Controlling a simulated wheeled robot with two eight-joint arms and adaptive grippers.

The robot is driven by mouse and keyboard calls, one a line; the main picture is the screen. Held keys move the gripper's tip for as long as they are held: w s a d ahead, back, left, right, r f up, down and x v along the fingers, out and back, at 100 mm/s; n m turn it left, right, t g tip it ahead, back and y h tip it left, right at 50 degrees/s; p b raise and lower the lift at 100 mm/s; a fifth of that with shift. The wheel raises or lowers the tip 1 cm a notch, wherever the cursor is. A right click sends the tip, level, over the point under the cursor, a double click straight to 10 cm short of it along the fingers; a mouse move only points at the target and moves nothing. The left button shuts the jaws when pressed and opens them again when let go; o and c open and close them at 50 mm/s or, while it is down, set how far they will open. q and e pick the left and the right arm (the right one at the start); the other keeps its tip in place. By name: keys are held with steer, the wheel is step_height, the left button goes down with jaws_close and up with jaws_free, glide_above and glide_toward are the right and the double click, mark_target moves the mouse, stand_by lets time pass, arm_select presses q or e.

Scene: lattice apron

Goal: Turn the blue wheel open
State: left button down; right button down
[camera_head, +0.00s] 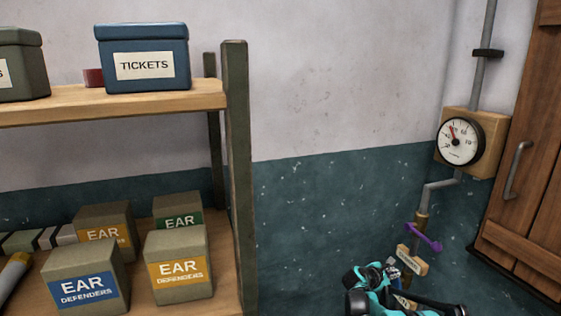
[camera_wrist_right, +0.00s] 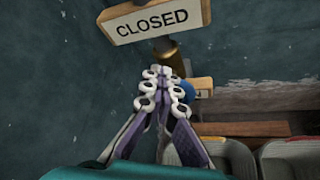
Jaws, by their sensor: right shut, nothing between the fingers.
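The blue wheel (camera_wrist_right: 207,93) shows in the right wrist view as a small blue patch below a brass fitting (camera_wrist_right: 172,56), mostly hidden behind my fingers. I cannot tell whether the fingers touch it. My right gripper (camera_head: 393,271) is low at the pipe in the head view, where I cannot make out the blue wheel. In the right wrist view my right gripper (camera_wrist_right: 163,75) has its fingertips together, with nothing held between them. A "CLOSED" sign (camera_wrist_right: 152,21) hangs just above them. My left gripper is out of view.
A purple wheel (camera_head: 425,237) sits higher on the same pipe, below a round gauge (camera_head: 460,141). A small sign (camera_head: 411,260) is under it. A wooden door (camera_head: 530,150) stands at right; a shelf (camera_head: 237,170) with boxes at left. The wall between is clear.

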steer(key=shift+r, duration=0.15)
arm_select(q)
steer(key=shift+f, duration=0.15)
arm_select(e)
steer(key=a, duration=0.2)
steer(key=s+a, duration=0.2)
steer(key=a, duration=0.1)
steer(key=shift+a+r, duration=0.2)
steer(key=shift+a, duration=0.1)
